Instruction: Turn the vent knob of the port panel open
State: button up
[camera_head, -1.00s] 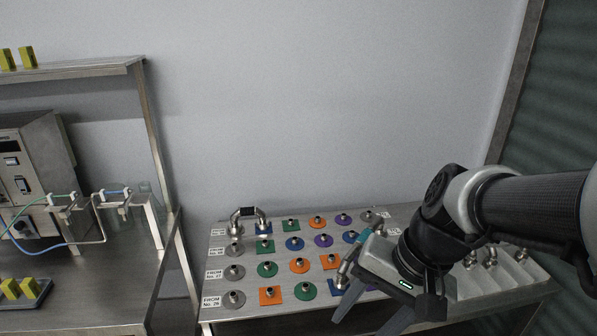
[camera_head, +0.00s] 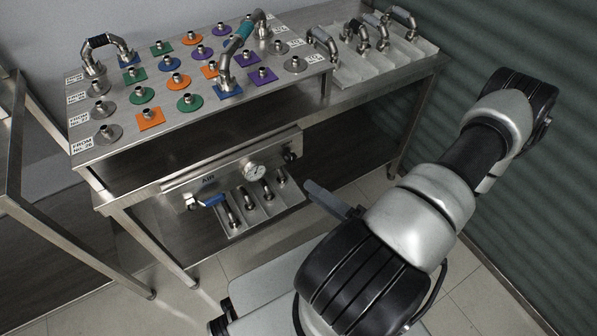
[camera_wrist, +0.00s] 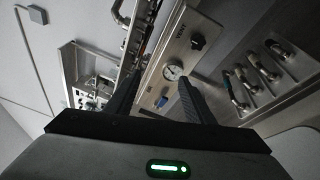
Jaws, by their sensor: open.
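The port panel (camera_head: 180,187) is a steel plate below the front edge of the table, marked AIR at its left. It carries a blue-handled lever valve (camera_head: 208,200), a round gauge (camera_head: 254,172) and, at its right end, the black vent knob (camera_head: 291,157). The wrist view shows the knob (camera_wrist: 198,42) beside the VENT label, past the gauge (camera_wrist: 173,72). My gripper (camera_wrist: 158,80) is open and empty, its fingers pointing at the panel and apart from the knob. In the head view one finger (camera_head: 328,198) shows right of the panel; my arm hides the rest.
A tray (camera_head: 232,229) with several pipe pieces lies below the panel. The tabletop (camera_head: 90,150) holds coloured ports and hose links, with a compartmented tray (camera_head: 345,75) at right. A table leg (camera_head: 408,150) stands right of the panel. The floor in front shows bare tiles.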

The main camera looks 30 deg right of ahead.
notch_tip(320, 180, down, 6)
jog(key=s+d+m+t+h+b, duration=0.1)
jog(key=s+d+m+h, duration=0.1)
jog(key=m+h, duration=0.4)
jog(key=m+b, duration=0.1)
jog(key=b, duration=0.2)
send_near(292, 160)
jog(key=w, duration=0.8)
jog(key=shift+a, duration=0.1)
jog(key=c, duration=1)
